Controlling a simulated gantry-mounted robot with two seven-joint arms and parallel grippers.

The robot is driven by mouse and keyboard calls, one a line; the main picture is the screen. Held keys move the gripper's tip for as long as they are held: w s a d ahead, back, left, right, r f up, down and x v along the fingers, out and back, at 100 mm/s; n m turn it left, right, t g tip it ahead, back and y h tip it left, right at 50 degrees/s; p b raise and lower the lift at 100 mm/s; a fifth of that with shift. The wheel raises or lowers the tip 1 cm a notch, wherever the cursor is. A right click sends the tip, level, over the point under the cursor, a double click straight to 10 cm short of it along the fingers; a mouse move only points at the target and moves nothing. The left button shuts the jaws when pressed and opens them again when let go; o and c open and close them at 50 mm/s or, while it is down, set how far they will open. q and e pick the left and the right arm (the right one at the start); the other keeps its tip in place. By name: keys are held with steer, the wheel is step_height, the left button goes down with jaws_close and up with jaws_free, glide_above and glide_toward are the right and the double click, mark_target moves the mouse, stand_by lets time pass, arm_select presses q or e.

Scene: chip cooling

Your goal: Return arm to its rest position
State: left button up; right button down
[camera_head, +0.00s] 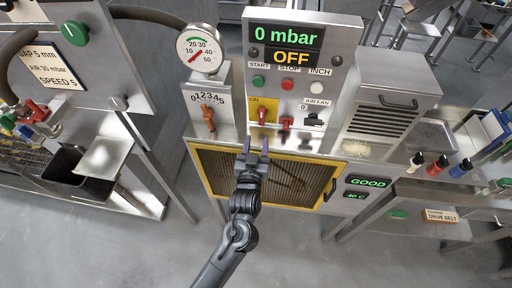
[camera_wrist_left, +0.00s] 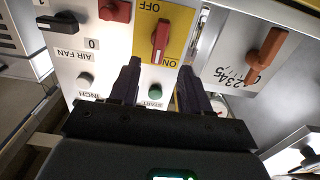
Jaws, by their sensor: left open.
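My left gripper (camera_head: 256,147) is open and empty in the head view, in front of the lower part of the control panel. In the left wrist view its two dark fingers (camera_wrist_left: 160,68) stand apart, with the red switch handle (camera_wrist_left: 159,42) on its yellow ON/OFF plate beyond and between them. No contact with the switch shows. In the head view the same red handle (camera_head: 263,114) is just above the fingertips. The forearm comes up from the bottom of the head view. My right gripper is not in view.
The panel display (camera_head: 285,45) reads 0 mbar and OFF. An orange lever (camera_head: 209,119) sits left on a numbered plate. A second red knob (camera_head: 286,123) and a black air fan switch (camera_head: 313,119) are on the right. A yellow-framed mesh (camera_head: 215,175) lies below. A GOOD display (camera_head: 367,183) is lit.

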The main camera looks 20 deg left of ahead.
arm_select(q)
steer(key=shift+s+d, duration=0.1)
steer(key=shift+s, duration=0.4)
steer(key=s+a+m+g+h+p, duration=0.2)
steer(key=s+g+p, duration=0.4)
steer(key=s, duration=0.9)
steer(key=s+a+m+g+h+p, duration=0.2)
steer(key=s+g+p, duration=0.4)
steer(key=s, duration=0.9)
steer(key=shift+a+r+m+g, duration=0.15)
steer(key=shift+a+m+g, duration=0.25)
steer(key=shift+g, duration=0.6)
